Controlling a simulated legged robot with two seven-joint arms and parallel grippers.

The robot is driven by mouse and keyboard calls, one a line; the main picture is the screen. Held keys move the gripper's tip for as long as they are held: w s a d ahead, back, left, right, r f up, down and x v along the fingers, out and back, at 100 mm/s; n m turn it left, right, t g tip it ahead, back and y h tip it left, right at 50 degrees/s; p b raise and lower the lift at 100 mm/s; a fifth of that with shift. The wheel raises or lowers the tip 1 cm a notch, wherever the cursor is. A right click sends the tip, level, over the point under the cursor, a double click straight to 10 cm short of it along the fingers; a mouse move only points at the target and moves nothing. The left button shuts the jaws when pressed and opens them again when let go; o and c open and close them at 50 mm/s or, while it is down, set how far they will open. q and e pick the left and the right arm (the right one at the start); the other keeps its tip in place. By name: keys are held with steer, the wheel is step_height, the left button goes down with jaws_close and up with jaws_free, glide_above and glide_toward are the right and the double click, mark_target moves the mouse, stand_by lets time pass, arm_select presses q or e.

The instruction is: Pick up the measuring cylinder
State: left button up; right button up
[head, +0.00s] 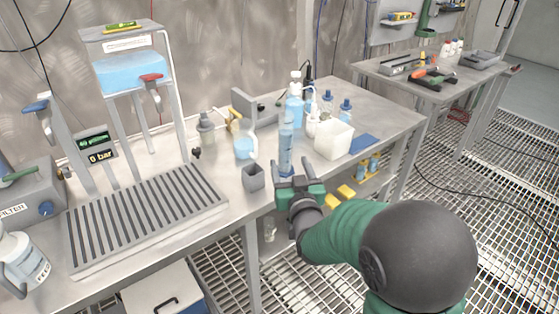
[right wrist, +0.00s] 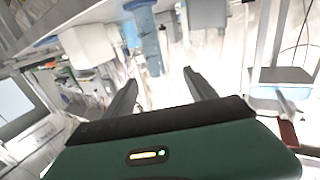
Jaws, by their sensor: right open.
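The measuring cylinder (head: 286,145) is tall, clear and blue-tinted, and stands upright near the front edge of the steel bench (head: 222,178). My right gripper (head: 288,177) is in front of its lower part in the head view and hides its base. In the right wrist view the cylinder (right wrist: 149,45) appears beyond the open fingers (right wrist: 160,80), roughly in line with the gap between them. The jaws are open and empty. I cannot tell whether a finger touches it. My left gripper is in neither view.
A grey square cup (head: 253,178) stands left of the cylinder, with a blue-filled jug (head: 245,146) behind. A white container (head: 333,139) stands to the right, a blue bottle (head: 294,103) behind. A slatted drain tray (head: 148,219) lies left. A second table (head: 430,88) is behind right.

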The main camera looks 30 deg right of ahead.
mark_target(283, 145)
steer(key=b+x, duration=0.1)
steer(key=x, duration=1)
steer(key=shift+w+d+b, duration=0.1)
steer(key=shift+w+b, duration=0.15)
steer(key=shift+b, duration=0.1)
steer(key=w+d, duration=0.3)
steer(key=shift+f, duration=0.2)
steer(key=shift+a+r, duration=0.15)
steer(key=shift+a, duration=0.15)
steer(key=shift+c, duration=1.3)
steer(key=shift+a, duration=0.3)
steer(key=c, duration=0.5)
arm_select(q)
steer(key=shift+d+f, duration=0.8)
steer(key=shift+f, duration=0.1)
arm_select(e)
steer(key=shift+d, duration=0.4)
jaws_close()
